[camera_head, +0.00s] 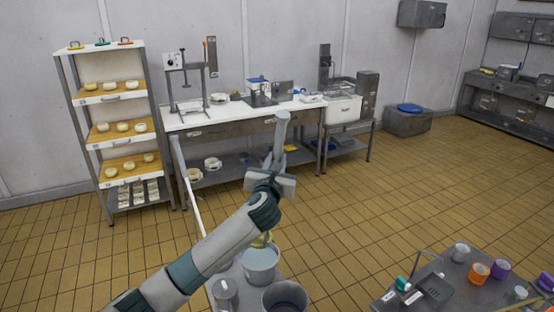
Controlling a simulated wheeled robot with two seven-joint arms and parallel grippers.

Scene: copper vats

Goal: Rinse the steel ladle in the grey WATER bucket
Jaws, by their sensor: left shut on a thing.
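My left gripper (277,168) is raised above the low bench, jaws shut on a long pale-grey piece (281,130) that stands up from them and looks like the steel ladle. Its bowl cannot be made out clearly. Below the gripper, a light-grey bucket (261,262) stands on the bench, apart from the held piece. A darker grey bucket (285,301) with a bluish inside is in front of it, cut by the bottom edge. No WATER label can be read, so I cannot tell which is the water bucket. My right gripper is not in view.
A small grey canister (225,293) stands left of the buckets. At the lower right, a dark table (455,295) holds orange (479,271) and purple (500,268) containers. A white-topped workbench (230,113) and a shelf rack (112,130) stand behind. Tiled floor between is clear.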

